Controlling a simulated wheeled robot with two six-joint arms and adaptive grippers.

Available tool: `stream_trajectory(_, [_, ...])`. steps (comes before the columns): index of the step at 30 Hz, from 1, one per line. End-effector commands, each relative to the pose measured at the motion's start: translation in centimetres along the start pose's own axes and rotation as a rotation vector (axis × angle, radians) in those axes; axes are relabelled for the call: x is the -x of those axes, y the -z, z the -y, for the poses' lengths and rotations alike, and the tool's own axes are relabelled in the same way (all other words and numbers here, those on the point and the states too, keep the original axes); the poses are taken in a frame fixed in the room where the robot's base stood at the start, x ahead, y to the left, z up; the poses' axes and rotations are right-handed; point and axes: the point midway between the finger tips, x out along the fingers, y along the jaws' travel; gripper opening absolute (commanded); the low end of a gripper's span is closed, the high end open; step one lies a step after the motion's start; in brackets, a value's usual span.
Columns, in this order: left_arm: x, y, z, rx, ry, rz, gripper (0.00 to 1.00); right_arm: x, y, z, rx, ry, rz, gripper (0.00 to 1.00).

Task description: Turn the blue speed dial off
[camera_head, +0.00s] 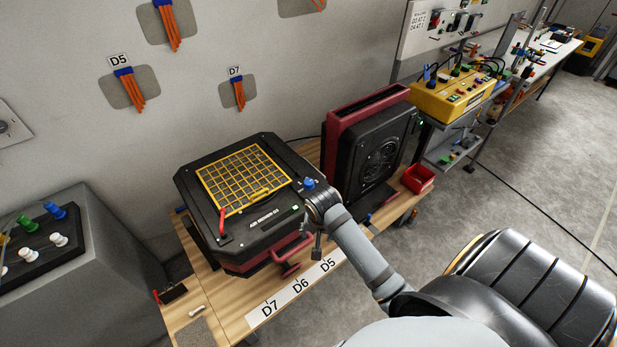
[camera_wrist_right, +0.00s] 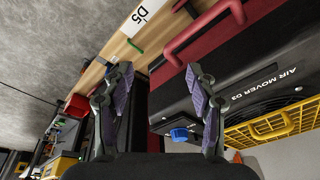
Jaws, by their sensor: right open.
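The blue speed dial (camera_head: 309,184) sits on the top face of a black air mover (camera_head: 262,222), near its right corner. In the right wrist view the blue dial (camera_wrist_right: 179,134) shows beside the inner side of one finger, close to the machine's dark panel. My right gripper (camera_wrist_right: 158,82) is open, with nothing between its fingers. In the head view my right arm's end (camera_head: 319,204) is right by the dial and partly hides that corner. I cannot tell whether a finger touches the dial. My left gripper is not in view.
The air mover has a yellow grille (camera_head: 243,178) and a red handle (camera_head: 290,262). A second air mover (camera_head: 375,150) stands upright on the wooden bench (camera_head: 205,290) just behind. A red bin (camera_head: 418,178) is at the bench's right end. A grey block with switches (camera_head: 60,270) stands at left.

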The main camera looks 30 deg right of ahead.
Motion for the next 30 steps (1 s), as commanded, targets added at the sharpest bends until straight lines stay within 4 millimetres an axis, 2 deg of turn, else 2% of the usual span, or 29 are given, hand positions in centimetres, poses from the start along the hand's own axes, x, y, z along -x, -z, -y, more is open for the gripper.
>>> stream_trajectory(5, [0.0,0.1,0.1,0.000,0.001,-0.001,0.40,-0.7,4.6,1.7,-0.333,-0.035,0.020,0.58])
stream_trajectory(10, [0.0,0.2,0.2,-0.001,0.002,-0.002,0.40,-0.4,10.3,3.4,-0.771,-0.086,0.041,0.58])
stream_trajectory(15, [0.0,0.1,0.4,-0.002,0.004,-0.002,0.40,2.3,17.4,5.0,-1.367,-0.164,0.067,0.58])
stream_trajectory(18, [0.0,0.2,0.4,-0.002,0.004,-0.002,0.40,4.3,20.2,5.6,-1.650,-0.211,0.081,0.58])
stream_trajectory(21, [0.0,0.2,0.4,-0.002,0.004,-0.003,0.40,5.6,21.6,5.8,-1.816,-0.244,0.089,0.58])
stream_trajectory(23, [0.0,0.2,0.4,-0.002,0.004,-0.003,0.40,6.0,22.0,5.8,-1.867,-0.254,0.091,0.58])
stream_trajectory(27, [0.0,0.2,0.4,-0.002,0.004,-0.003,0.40,6.0,22.1,5.8,-1.894,-0.261,0.092,0.58])
stream_trajectory(30, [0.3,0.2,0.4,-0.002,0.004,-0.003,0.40,5.3,21.8,5.8,-1.892,-0.264,0.092,0.58])
